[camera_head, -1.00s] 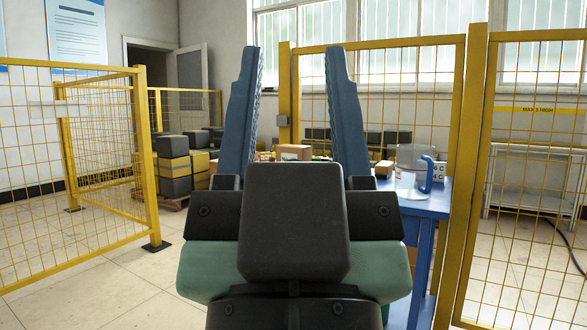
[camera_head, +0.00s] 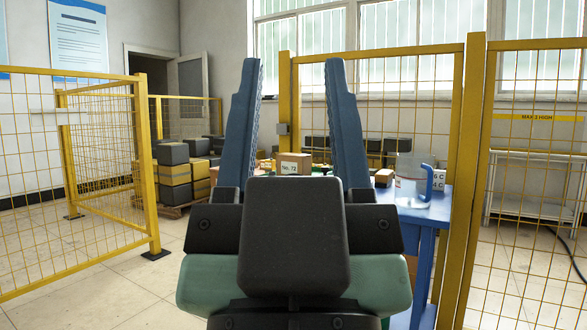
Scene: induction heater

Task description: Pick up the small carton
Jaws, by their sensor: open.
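A small brown carton (camera_head: 293,163) with a white label reading "No. 73" shows between my gripper's fingers, apparently on the blue table (camera_head: 432,209) beyond them. Another small brown carton (camera_head: 383,177) sits on the table to the right, just past the right finger. My gripper (camera_head: 294,72) is open and empty, its two blue fingers pointing up in the picture and spread apart. My gripper body hides much of the table.
A clear jug with a blue handle (camera_head: 412,181) stands on the table at right. Yellow mesh fence panels (camera_head: 80,175) stand left, behind and right. Black and yellow boxes (camera_head: 174,176) are stacked on a pallet. Floor at left front is clear.

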